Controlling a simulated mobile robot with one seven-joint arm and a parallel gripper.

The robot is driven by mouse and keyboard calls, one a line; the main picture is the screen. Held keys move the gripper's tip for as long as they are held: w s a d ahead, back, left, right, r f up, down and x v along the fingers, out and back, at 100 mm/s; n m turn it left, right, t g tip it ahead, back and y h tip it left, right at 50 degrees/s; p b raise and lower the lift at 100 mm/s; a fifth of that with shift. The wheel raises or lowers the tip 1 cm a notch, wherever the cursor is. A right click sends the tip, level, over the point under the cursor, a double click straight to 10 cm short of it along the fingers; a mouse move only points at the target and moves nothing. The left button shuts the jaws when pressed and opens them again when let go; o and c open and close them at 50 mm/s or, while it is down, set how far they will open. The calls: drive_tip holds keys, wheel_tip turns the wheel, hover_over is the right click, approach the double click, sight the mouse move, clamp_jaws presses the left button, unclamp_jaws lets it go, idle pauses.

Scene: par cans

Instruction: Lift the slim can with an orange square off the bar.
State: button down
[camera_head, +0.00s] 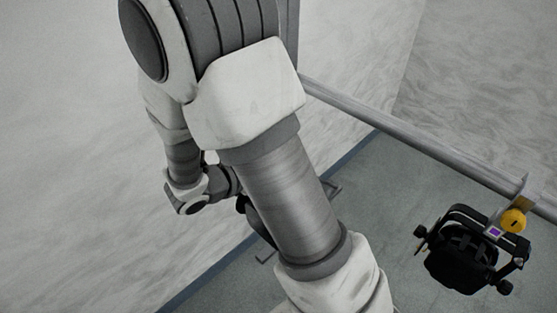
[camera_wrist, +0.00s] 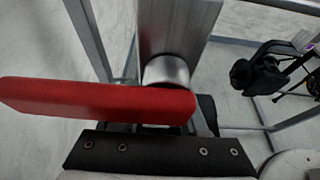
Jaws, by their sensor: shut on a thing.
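No can with an orange square shows in either view. One black can (camera_head: 462,262) hangs at the right of the head view; the square by its clamp is purple. It also shows at the right of the wrist view (camera_wrist: 262,75). The bar (camera_head: 420,140) runs down to the right across the head view. In the wrist view my gripper (camera_wrist: 160,150) is shut on a red flat bar (camera_wrist: 95,101) lying across in front of it. The fingertips are hidden behind that red bar. In the head view my arm hides most of the gripper.
A grey metal post (camera_wrist: 178,35) with a shiny round collar (camera_wrist: 166,72) stands just beyond the red bar. A yellow round knob (camera_head: 513,220) sits at the black can's clamp. Grey floor (camera_head: 390,220) below the bar is mostly open; pale walls stand behind.

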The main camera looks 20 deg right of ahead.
drive_tip(key=shift+s+a+r, duration=0.1)
drive_tip(key=shift+s+a, duration=0.15)
drive_tip(key=shift+a, duration=0.4)
drive_tip(key=shift+s+a+f, duration=0.1)
drive_tip(key=shift+s+a, duration=0.2)
drive_tip(key=shift+a, duration=0.4)
drive_tip(key=shift+s+a+r, duration=0.1)
drive_tip(key=shift+s+a, duration=0.15)
drive_tip(key=shift+a, duration=0.4)
